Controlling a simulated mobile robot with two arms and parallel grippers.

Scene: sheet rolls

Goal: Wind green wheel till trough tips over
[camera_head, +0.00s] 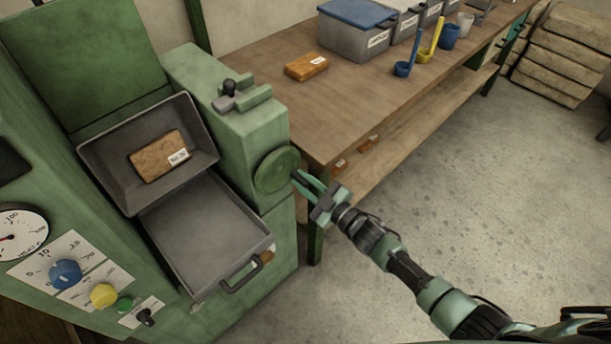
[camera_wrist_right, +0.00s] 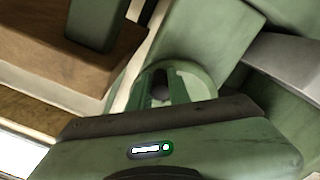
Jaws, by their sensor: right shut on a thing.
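The green wheel (camera_head: 277,168) is on the right side of the green machine, and it also shows in the right wrist view (camera_wrist_right: 205,80). My right gripper (camera_head: 300,179) is at the wheel's face, shut on its dark knob (camera_wrist_right: 160,86), which sits between the fingers. The grey trough (camera_head: 98,152) is tilted toward the front and holds a brown block (camera_head: 150,163) with a white label. A flat grey tray (camera_head: 200,230) with a dark handle lies below the trough. My left gripper is not in view.
A wooden bench (camera_head: 360,95) stands right of the machine, close to my right gripper. On it are an orange-brown block (camera_head: 306,67), a blue-lidded box (camera_head: 352,30) and scoops. Stacked sacks (camera_head: 565,55) stand far right. The floor (camera_head: 470,190) is clear.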

